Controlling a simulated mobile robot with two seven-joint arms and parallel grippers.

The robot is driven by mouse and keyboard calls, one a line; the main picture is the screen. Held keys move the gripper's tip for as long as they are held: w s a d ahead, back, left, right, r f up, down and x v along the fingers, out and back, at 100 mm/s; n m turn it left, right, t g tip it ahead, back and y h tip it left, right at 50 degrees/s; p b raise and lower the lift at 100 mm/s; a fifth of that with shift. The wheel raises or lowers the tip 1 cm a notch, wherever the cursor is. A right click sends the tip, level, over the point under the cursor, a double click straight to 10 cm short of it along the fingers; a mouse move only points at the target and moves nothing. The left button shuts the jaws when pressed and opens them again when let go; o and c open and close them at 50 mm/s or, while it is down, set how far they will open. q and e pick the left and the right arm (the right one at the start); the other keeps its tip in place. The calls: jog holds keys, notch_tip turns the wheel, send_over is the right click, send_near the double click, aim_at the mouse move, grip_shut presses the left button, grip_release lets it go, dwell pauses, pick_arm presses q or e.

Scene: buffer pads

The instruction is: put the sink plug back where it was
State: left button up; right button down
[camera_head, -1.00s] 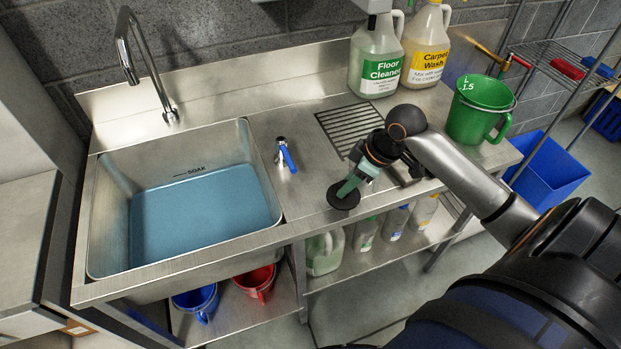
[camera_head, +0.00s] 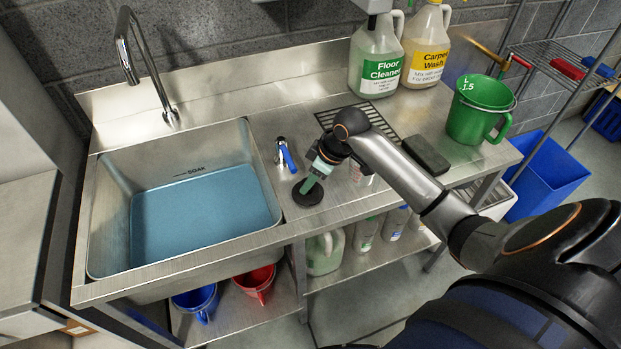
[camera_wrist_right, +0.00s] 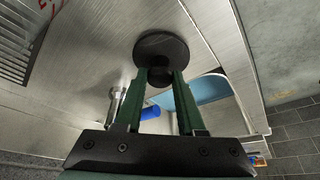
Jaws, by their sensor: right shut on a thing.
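The sink plug (camera_head: 308,191) is a black round disc. My right gripper (camera_head: 313,180) is shut on it and holds it over the steel counter, right of the sink (camera_head: 264,232). In the right wrist view the plug (camera_wrist_right: 161,48) shows between the green fingertips of my right gripper (camera_wrist_right: 160,76). I cannot tell how high it is above the counter. The sink holds blue water up to about the SOAK mark, and no drain shows through it. My left gripper is not in view.
A blue-handled valve (camera_head: 286,156) stands between the sink and the plug. A tall tap (camera_head: 135,60) rises behind the sink. A dark block (camera_head: 425,155), a green jug (camera_head: 478,110) and two cleaner bottles (camera_head: 377,60) stand on the counter's right part.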

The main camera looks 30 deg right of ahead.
jog(key=c, duration=0.5)
grip_release()
jog(key=v, duration=1.2)
jog(key=shift+r, duration=0.1)
